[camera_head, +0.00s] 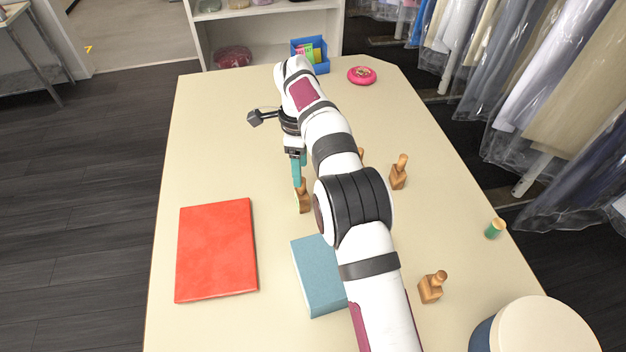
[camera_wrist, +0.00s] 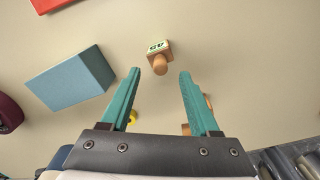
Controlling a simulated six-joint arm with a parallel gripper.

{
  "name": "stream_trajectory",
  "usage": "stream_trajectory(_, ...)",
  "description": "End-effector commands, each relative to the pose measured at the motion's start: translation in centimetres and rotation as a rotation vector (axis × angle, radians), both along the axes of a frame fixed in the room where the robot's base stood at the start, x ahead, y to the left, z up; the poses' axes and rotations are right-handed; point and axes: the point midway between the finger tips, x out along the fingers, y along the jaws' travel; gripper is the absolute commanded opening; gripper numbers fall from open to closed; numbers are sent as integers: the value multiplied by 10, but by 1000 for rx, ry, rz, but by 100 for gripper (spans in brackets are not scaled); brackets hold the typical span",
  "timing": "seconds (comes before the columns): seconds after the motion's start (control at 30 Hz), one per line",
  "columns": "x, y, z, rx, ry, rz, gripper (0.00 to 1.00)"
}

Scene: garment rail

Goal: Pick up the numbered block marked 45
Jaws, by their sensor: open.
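A wooden block with a round knob (camera_head: 304,198) stands on the table near my gripper (camera_head: 297,184) in the head view. In the wrist view the block (camera_wrist: 156,48) shows a pale green face with dark marking that appears to read 45, turned upside down. Its knob (camera_wrist: 160,65) points toward the space between my teal fingertips. My gripper (camera_wrist: 160,75) is open and empty, one finger to each side of the knob's line. The block lies just beyond the tips in the wrist view. I cannot tell whether a finger touches it.
Similar wooden blocks stand at the right (camera_head: 399,174) and front right (camera_head: 431,288); another is mostly hidden behind my arm. A red book (camera_head: 216,250) and blue box (camera_head: 318,275) lie nearer. A green cylinder (camera_head: 494,228) is by the right edge. The table's left back is clear.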

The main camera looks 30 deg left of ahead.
Motion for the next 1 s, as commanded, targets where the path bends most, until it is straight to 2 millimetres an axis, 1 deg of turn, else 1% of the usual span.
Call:
stream_trajectory(0.07, 0, -1, -9, -1, 1, 0, 62)
stream_trajectory(0.2, 0, -2, -40, -2, 1, -1, 62)
stream_trajectory(0.3, 1, -2, -57, 0, 1, -1, 62)
stream_trajectory(0.4, 1, -2, -64, 1, 0, -2, 62)
stream_trajectory(0.57, 1, -2, -64, 2, -1, -1, 62)
stream_trajectory(0.6, 1, -2, -64, 2, -1, -1, 59)
stream_trajectory(0.67, 1, -2, -64, 1, -1, -1, 48)
stream_trajectory(0.7, 1, -2, -64, 2, -1, -1, 41)
stream_trajectory(0.87, 1, -2, -64, 1, -1, -1, 12)
stream_trajectory(0.9, 1, -2, -64, 1, -1, -1, 5)
stream_trajectory(0.93, 1, -2, -64, 1, -1, -1, 0)
stream_trajectory(1.0, 1, -2, -64, 1, -1, -1, 0)
